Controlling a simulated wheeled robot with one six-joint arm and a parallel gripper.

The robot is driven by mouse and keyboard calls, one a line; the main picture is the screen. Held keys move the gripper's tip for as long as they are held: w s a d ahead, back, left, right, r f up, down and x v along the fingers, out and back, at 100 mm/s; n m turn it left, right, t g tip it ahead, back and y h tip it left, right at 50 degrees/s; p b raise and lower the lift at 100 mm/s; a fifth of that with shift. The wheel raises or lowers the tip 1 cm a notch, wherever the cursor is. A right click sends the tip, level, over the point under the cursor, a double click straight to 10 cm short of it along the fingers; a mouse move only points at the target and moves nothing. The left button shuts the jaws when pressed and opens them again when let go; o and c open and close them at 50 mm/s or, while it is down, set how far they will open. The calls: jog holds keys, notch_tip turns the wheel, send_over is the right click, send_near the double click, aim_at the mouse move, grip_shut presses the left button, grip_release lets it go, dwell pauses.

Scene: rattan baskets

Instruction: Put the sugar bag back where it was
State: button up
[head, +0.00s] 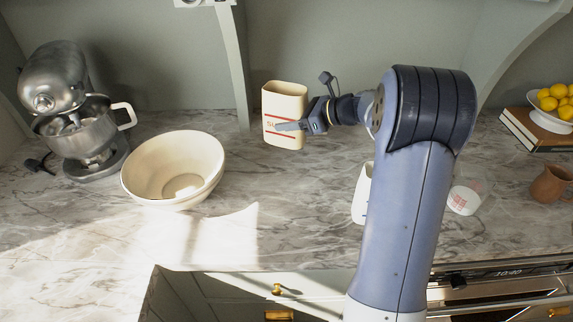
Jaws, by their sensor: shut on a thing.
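The sugar bag (284,92) is a cream, upright container with red lettering and red lines, partly covered by my gripper. It is near the back of the marble counter, just right of a wall divider. My gripper (291,126) reaches in from the right and is shut on the bag, with a finger across its front. I cannot tell whether the bag's base touches the counter.
A large cream bowl (200,163) and a steel stand mixer (73,130) are on the left. Behind my arm are a white container (362,192) and a clear cup (464,197). A brown jug (551,183) and a lemon bowl (548,117) are at right. Counter front is clear.

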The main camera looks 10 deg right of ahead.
notch_tip(320, 180, down, 9)
jog(key=shift+f+p, duration=0.15)
jog(key=shift+p, duration=0.3)
jog(key=shift+f, duration=0.2)
jog(key=o, duration=1.4)
jog(key=shift+r, duration=0.2)
jog(key=b+v, duration=0.1)
jog(key=v, duration=1.1)
jog(key=shift+b, duration=0.35)
jog(key=shift+f, duration=0.1)
